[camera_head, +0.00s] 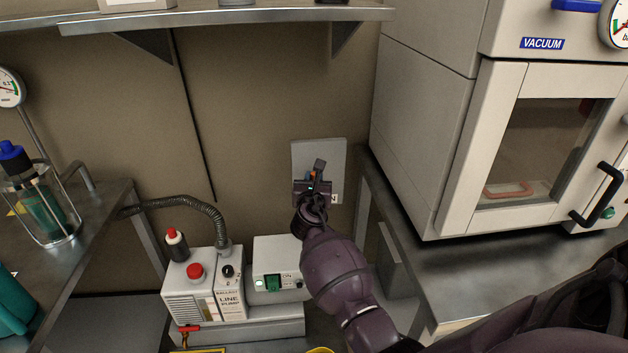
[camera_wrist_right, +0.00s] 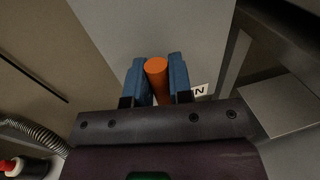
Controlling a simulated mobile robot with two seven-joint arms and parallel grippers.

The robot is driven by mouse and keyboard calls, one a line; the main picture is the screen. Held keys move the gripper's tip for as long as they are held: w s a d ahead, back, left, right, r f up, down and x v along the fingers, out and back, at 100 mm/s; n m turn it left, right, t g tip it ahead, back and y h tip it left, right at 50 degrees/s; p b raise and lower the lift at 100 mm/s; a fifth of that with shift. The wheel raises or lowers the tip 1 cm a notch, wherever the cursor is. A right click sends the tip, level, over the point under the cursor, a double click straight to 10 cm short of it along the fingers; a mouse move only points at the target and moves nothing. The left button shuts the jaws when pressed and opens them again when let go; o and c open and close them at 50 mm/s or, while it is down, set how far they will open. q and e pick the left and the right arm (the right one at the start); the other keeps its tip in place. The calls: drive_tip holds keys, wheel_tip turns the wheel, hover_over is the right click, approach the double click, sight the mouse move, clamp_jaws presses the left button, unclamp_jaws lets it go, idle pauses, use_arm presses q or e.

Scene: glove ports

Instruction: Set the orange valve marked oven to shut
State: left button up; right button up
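The orange valve (camera_head: 313,176) is on a pale grey wall plate (camera_head: 335,155) between the bench and the vacuum oven. Only a little of its handle shows in the head view. In the right wrist view the round orange handle (camera_wrist_right: 156,68) sits between the two blue fingers of my right gripper (camera_wrist_right: 157,82), with no clear gap on either side. The gripper also shows in the head view (camera_head: 315,180). A white label (camera_head: 333,198) ending in "N" is partly hidden behind the gripper. My left gripper is not in view.
The vacuum oven (camera_head: 425,130) stands on a metal table (camera_head: 480,262) to the right. A line pump (camera_head: 205,290) with a ribbed hose (camera_head: 190,202) stands low on the left. A metal bench (camera_head: 75,235) is at far left, and a shelf (camera_head: 220,17) runs above.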

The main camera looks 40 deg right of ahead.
clamp_jaws()
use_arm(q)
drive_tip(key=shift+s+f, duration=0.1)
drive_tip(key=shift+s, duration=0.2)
